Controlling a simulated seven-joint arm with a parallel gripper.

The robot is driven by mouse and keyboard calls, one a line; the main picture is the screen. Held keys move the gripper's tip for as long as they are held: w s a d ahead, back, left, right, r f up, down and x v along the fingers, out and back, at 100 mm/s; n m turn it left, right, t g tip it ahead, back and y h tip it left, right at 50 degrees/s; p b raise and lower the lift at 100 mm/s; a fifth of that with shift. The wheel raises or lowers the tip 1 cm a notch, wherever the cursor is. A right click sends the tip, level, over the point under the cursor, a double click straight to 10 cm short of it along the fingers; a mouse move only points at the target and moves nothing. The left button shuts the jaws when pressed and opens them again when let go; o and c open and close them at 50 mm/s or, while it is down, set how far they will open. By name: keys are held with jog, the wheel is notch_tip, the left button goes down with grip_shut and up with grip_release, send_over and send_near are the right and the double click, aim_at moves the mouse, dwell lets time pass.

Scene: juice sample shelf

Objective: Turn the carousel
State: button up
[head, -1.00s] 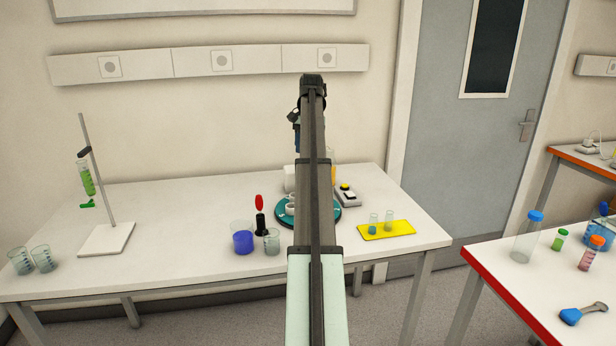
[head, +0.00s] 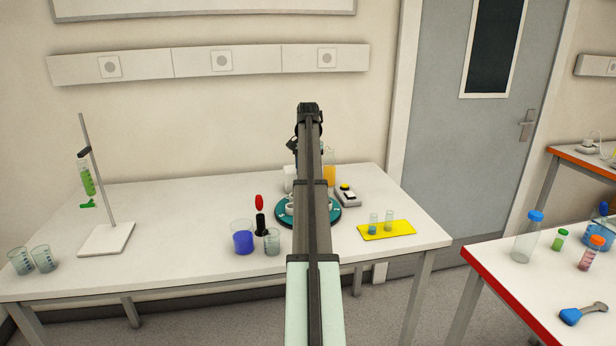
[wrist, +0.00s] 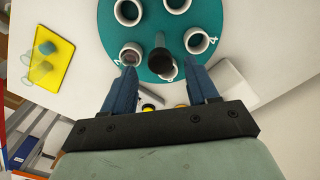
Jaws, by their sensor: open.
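The carousel (head: 333,217) is a round teal disc on the white table, partly hidden behind my arm in the head view. In the wrist view the carousel (wrist: 203,18) fills the top, with several white ring-shaped cups and white numbers, a 4 among them. One cup (wrist: 131,55) at the left has something dark pinkish in it. A black upright peg (wrist: 160,58) stands near the disc's near edge. My gripper (wrist: 163,72) is open, with one blue finger on each side of the peg in the picture. I cannot tell whether the fingers touch anything.
A bottle with orange liquid (head: 329,174) stands behind the carousel. A device with a yellow button (head: 346,195) and a yellow tray (head: 400,230) are at its right. A red-topped black object (head: 260,215) and a blue-filled beaker (head: 243,240) stand left.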

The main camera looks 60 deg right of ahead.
jog(key=shift+f, duration=1.15)
grip_shut()
